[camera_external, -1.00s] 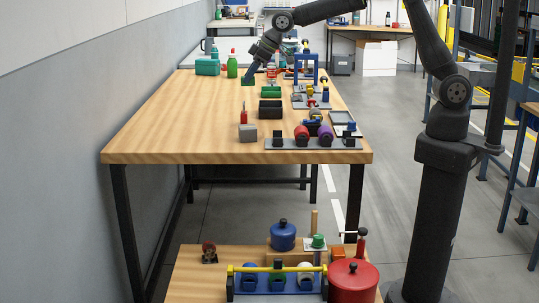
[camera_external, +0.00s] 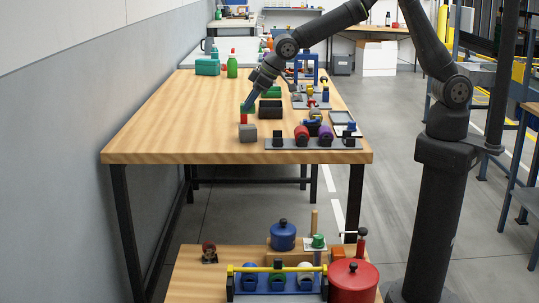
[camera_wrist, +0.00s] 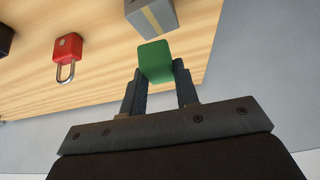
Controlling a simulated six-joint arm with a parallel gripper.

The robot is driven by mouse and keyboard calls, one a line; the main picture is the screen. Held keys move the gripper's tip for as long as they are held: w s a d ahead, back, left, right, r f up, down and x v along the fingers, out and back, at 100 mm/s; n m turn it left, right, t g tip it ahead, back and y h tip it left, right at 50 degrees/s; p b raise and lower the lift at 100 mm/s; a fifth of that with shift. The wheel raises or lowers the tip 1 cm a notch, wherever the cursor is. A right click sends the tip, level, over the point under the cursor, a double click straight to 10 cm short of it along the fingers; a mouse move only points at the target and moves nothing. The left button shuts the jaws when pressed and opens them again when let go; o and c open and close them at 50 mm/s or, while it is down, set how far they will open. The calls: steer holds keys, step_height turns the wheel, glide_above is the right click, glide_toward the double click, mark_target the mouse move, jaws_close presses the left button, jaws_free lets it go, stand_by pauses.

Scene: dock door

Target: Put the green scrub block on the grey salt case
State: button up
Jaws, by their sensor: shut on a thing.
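The green scrub block (camera_wrist: 155,60) is between the fingertips of my gripper (camera_wrist: 160,76), which is shut on it. In the external view the block (camera_external: 247,109) is at the end of my arm, over the left-middle of the table. The grey salt case (camera_external: 248,134) sits on the table nearer the camera than the block. In the wrist view the grey case (camera_wrist: 151,14) shows a yellowish stripe, just beyond the block and partly cut off by the top edge. The block looks apart from the case; its exact height is hard to tell.
A red padlock (camera_wrist: 67,45) lies left of the block in the wrist view. A black case (camera_external: 270,107) and a dark green item (camera_external: 271,91) are close to the right. A grey rack with coloured rolls (camera_external: 313,143) is at the near right.

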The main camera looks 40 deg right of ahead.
mark_target(250, 113)
steer(key=shift+a+f, duration=0.15)
steer(key=shift+f, duration=1.95)
steer(key=shift+f, duration=0.2)
steer(key=o, duration=0.9)
steer(key=shift+o, duration=0.2)
steer(key=shift+r, duration=0.25)
steer(key=v, duration=1.2)
steer(key=shift+s+f, duration=0.1)
